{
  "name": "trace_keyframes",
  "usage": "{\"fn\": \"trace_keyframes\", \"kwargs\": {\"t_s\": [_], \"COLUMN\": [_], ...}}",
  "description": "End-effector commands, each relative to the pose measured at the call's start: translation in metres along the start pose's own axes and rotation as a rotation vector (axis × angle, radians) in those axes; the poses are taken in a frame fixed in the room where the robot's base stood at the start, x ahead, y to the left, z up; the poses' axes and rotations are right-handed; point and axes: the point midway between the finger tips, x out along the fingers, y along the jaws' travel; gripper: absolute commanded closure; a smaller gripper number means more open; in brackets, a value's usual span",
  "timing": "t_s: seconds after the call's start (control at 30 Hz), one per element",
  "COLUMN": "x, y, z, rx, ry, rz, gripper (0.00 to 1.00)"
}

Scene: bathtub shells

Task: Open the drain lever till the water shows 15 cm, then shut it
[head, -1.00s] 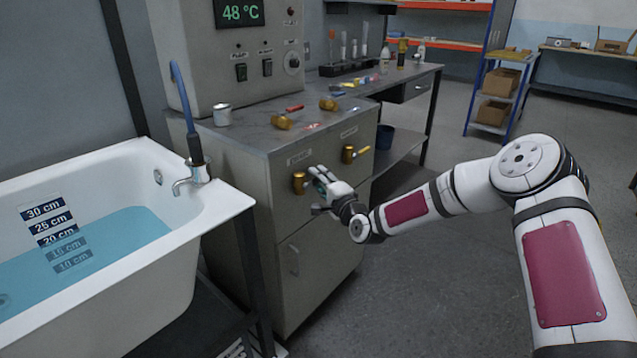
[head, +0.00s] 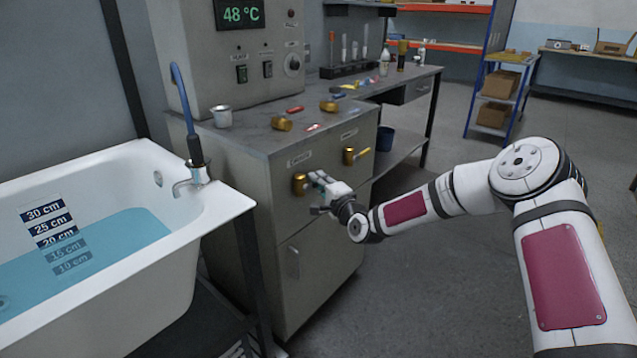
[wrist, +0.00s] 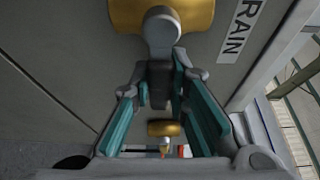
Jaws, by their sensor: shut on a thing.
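The drain valve's brass body (head: 300,184) sits on the cabinet front below a label. In the wrist view its brass (wrist: 185,12) is at the top, beside a label ending in "RAIN". My gripper (head: 318,180) is at this valve, its fingers closed on the grey drain lever (wrist: 160,32), which runs down between the teal pads. The fingers hide much of the lever in the head view. The bathtub (head: 218,205) holds blue water (head: 120,238). On the depth scale (head: 48,225) the waterline is around the lower edge of the 20 cm plate; the 15 and 10 cm plates are underwater.
A second brass valve (head: 349,156) is to the right on the cabinet (head: 310,245); a brass valve also shows between my fingers in the wrist view (wrist: 165,129). A cup (head: 222,116) and loose parts lie on top. The floor right of the cabinet is open.

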Motion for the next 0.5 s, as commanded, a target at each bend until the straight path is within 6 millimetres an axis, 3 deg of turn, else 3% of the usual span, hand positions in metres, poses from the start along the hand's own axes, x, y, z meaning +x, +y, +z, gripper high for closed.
{"fn": "trace_keyframes", "kwargs": {"t_s": [0.5], "x": [-0.002], "y": [0.019], "z": [0.002], "rx": [0.351], "ry": [0.001], "rz": [0.144], "gripper": [1.00]}}
